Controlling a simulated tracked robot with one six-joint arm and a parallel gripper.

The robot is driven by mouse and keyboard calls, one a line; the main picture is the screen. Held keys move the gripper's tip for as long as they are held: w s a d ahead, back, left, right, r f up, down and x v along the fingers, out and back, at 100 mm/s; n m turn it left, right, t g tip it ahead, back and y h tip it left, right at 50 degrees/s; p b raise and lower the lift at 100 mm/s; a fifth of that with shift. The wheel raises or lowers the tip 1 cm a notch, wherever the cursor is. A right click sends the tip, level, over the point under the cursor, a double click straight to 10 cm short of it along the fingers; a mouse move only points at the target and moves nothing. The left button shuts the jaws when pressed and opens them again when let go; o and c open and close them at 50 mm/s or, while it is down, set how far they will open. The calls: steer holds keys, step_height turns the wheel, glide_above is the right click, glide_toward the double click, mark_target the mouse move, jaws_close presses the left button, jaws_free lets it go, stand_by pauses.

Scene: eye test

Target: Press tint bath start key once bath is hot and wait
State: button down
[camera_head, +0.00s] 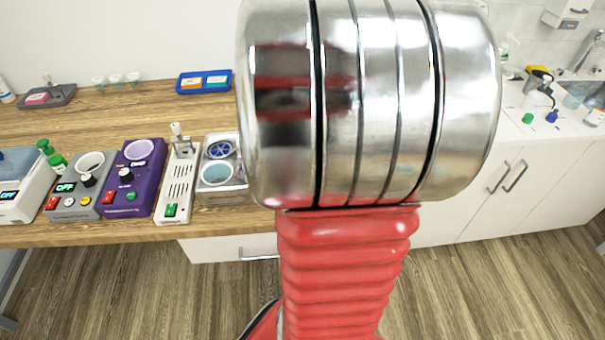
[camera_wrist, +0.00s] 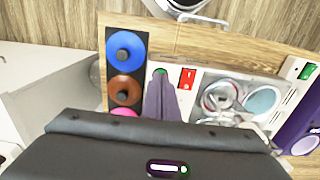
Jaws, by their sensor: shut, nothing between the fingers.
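The tint bath looks to be the metal-topped unit with a round light-blue well (camera_head: 217,173) and a blue-spoked well (camera_head: 220,149) in the head view. My arm hides its right part. The wrist view shows the unit from another side, with its light-blue well (camera_wrist: 262,101), a red switch (camera_wrist: 187,78) and a green key (camera_wrist: 160,72). My gripper (camera_wrist: 160,88) is shut and empty, its fingertips at the green key's near edge. I cannot tell whether they touch it. No heat light or reading on the bath is visible to me.
A grey unit (camera_head: 80,185) reads OFF.

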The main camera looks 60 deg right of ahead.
steer(key=shift+f, duration=0.4)
stand_by(0.3)
steer(key=shift+r, duration=0.1)
step_height(320, 180, up, 8)
stand_by(1.3)
stand_by(0.5)
steer(key=w+a+n+t, duration=0.1)
steer(key=a+n, duration=0.4)
steer(key=a, duration=1)
steer(key=w+a+r+n+t, duration=0.1)
steer(key=a+n+t, duration=0.3)
steer(key=a, duration=1.2)
steer(key=shift+w+a+n+t, duration=0.15)
steer(key=shift+w+n+t, duration=0.15)
steer(key=shift+w+n, duration=0.1)
stand_by(1.4)
